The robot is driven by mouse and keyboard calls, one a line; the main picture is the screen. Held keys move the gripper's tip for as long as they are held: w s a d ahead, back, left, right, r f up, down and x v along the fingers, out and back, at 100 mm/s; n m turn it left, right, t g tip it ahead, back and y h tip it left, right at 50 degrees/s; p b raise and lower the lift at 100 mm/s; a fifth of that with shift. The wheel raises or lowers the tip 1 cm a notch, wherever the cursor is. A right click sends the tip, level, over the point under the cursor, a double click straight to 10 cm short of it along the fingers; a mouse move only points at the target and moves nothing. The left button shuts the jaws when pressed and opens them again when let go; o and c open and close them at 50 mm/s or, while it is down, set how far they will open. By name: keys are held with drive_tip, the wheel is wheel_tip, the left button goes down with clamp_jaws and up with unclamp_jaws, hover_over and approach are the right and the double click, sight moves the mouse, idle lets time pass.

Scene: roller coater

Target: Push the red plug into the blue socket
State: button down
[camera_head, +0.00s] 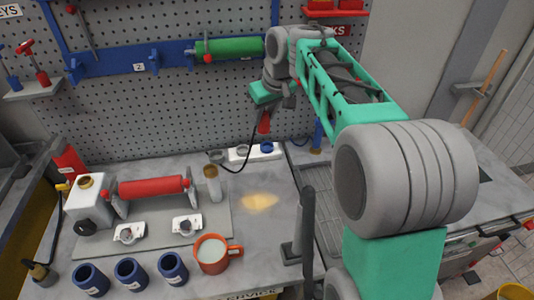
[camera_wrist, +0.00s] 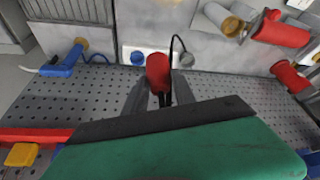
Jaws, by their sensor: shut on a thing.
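The red plug (camera_head: 264,122) hangs in my gripper (camera_head: 267,108), above the back of the bench. In the wrist view the red plug (camera_wrist: 157,70) sits between the two fingers of my gripper (camera_wrist: 158,92), which are shut on it. A black cable runs from the plug down to the grey fitting. The blue socket (camera_head: 267,148) is at the right end of a white strip, below the plug and apart from it. In the wrist view the blue socket (camera_wrist: 138,58) shows just left of the plug. The plug's front end is hard to make out.
The white strip (camera_head: 240,154) also has a grey round fitting (camera_head: 216,156) at its left. A blue tool (camera_head: 318,135) stands right of the socket. The pegboard (camera_head: 150,110) rises behind. A red roller (camera_head: 150,187) and an orange mug (camera_head: 212,253) stand front left.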

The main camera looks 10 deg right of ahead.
sight(264, 133)
wheel_tip(264, 133, down, 7)
drive_tip(key=b, duration=0.5)
drive_tip(key=shift+r+b, duration=0.15)
drive_tip(key=shift+b, duration=0.2)
drive_tip(key=shift+w+d, duration=0.1)
drive_tip(key=shift+w, duration=0.1)
drive_tip(key=w+d+f+p, duration=0.1)
drive_tip(key=w+f, duration=0.2)
drive_tip(key=w, duration=0.1)
drive_tip(key=w+d+f+p, duration=0.1)
drive_tip(key=w+f+p, duration=0.1)
drive_tip(key=w+f, duration=0.1)
drive_tip(key=w+d+f+p, duration=0.1)
drive_tip(key=w+f+p, duration=0.1)
drive_tip(key=w, duration=0.3)
drive_tip(key=shift+w+d+f, duration=0.1)
drive_tip(key=shift+w+f, duration=0.25)
drive_tip(key=shift+f, duration=0.25)
wheel_tip(264, 133, down, 3)
drive_tip(key=shift+w+f+p, duration=0.15)
drive_tip(key=shift+p, duration=0.95)
drive_tip(key=shift+f, duration=0.1)
drive_tip(key=shift+f, duration=0.1)
drive_tip(key=shift+f+b, duration=0.2)
drive_tip(key=shift+b, duration=0.2)
drive_tip(key=c, duration=1)
unclamp_jaws()
drive_tip(key=shift+r, duration=0.15)
